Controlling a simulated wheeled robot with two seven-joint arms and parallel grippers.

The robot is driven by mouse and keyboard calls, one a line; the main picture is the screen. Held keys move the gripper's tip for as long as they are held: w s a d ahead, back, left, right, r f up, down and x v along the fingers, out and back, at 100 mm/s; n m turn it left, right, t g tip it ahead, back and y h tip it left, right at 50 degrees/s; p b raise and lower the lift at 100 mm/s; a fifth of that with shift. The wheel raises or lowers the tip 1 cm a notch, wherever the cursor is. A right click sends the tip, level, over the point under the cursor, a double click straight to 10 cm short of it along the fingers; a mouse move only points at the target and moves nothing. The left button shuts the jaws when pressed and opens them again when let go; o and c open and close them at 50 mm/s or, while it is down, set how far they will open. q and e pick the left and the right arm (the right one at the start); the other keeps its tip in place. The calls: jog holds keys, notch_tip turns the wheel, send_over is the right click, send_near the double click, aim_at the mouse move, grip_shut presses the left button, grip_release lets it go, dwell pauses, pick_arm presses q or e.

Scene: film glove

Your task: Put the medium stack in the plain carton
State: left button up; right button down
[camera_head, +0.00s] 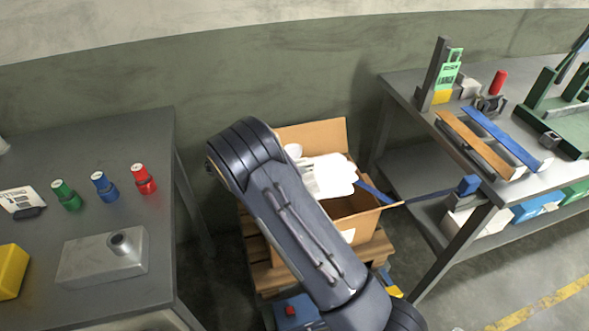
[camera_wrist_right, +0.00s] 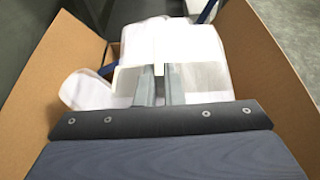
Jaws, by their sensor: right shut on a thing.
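My right gripper (camera_wrist_right: 158,88) is shut on a white stack of gloves (camera_wrist_right: 175,42), and the stack spreads out beyond and beside the fingers. The stack also shows in the head view (camera_head: 332,176), in or just above the mouth of the plain brown carton (camera_head: 312,135). My right arm covers the carton's left and front parts and hides the fingers in the head view. In the right wrist view, the carton's walls (camera_wrist_right: 262,62) stand on both sides of the gripper. How far the stack is from the carton's bottom is hidden. My left gripper is not in view.
The carton stands on a wooden pallet (camera_head: 262,277) between two grey tables. The left table (camera_head: 150,215) carries green, blue and red bottles and a metal block (camera_head: 100,258). The right table (camera_head: 405,85) carries trays, a green fixture and a red cylinder (camera_head: 498,82).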

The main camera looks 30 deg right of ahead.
dwell(0.4)
jog(key=shift+a+r+p, duration=0.1)
jog(key=shift+a+p, duration=0.05)
jog(key=shift+p, duration=0.15)
jog(key=shift+f+b, duration=1.45)
jog(key=shift+f, duration=1.15)
notch_tip(320, 180, down, 9)
jog(key=b, duration=0.5)
jog(key=c, duration=1.5)
grip_release()
